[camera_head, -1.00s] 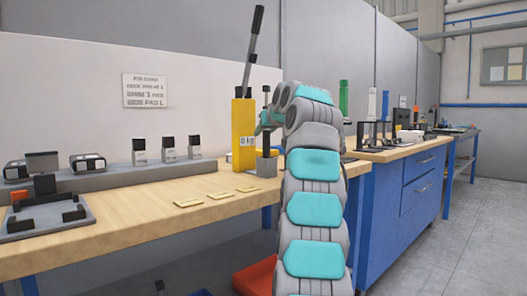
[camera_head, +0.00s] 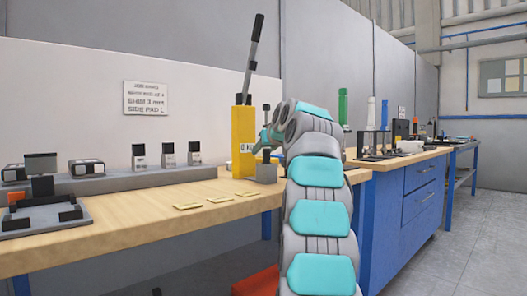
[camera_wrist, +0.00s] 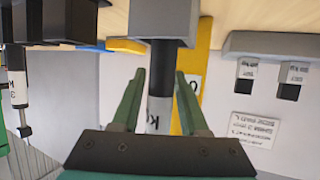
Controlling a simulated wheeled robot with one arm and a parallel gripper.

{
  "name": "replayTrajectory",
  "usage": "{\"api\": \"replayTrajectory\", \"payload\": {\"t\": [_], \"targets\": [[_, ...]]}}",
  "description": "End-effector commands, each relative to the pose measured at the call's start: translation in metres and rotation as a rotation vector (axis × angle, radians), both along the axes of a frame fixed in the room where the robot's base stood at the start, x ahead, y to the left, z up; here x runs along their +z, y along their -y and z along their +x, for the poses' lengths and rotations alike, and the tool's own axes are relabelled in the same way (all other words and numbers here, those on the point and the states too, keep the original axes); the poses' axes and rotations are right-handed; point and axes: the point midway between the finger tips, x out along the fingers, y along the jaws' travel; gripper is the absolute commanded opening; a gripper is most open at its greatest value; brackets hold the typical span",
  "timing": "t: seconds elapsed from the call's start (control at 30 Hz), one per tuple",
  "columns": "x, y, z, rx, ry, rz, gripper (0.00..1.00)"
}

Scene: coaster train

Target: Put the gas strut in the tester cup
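The gas strut (camera_wrist: 163,62) is a dark cylinder with a white label, upright in the head view (camera_head: 266,108). The tester cup appears to be the grey block (camera_head: 266,174) in front of the yellow tester (camera_head: 243,145). It also shows at the top of the upside-down wrist view (camera_wrist: 162,22). The strut's lower end meets the block; I cannot tell how deep it sits.
The tester has a black lever (camera_head: 254,45) slanting up. Three small labelled blocks (camera_head: 167,155) stand on a grey rail left of it. Flat yellow plates (camera_head: 220,199) lie on the bench (camera_head: 130,215). A dark fixture (camera_head: 42,214) stands at the left. A blue-fronted bench (camera_head: 400,205) is at right.

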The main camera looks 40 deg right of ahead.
Motion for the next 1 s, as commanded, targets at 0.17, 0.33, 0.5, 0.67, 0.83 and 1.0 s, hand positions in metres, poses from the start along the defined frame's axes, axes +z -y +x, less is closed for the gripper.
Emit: {"api": "replayTrajectory", "payload": {"t": [0.17,0.33,0.5,0.67,0.83,1.0], "targets": [[0.000,0.000,0.000,0.000,0.000,0.000,0.59],[0.000,0.000,0.000,0.000,-0.001,0.000,0.59],[0.004,0.000,0.000,0.001,-0.001,0.001,0.59],[0.007,-0.004,-0.011,0.000,0.000,0.001,0.59],[0.015,-0.009,-0.028,0.000,0.002,-0.001,0.59],[0.025,-0.018,-0.052,0.002,0.000,0.001,0.59]]}}
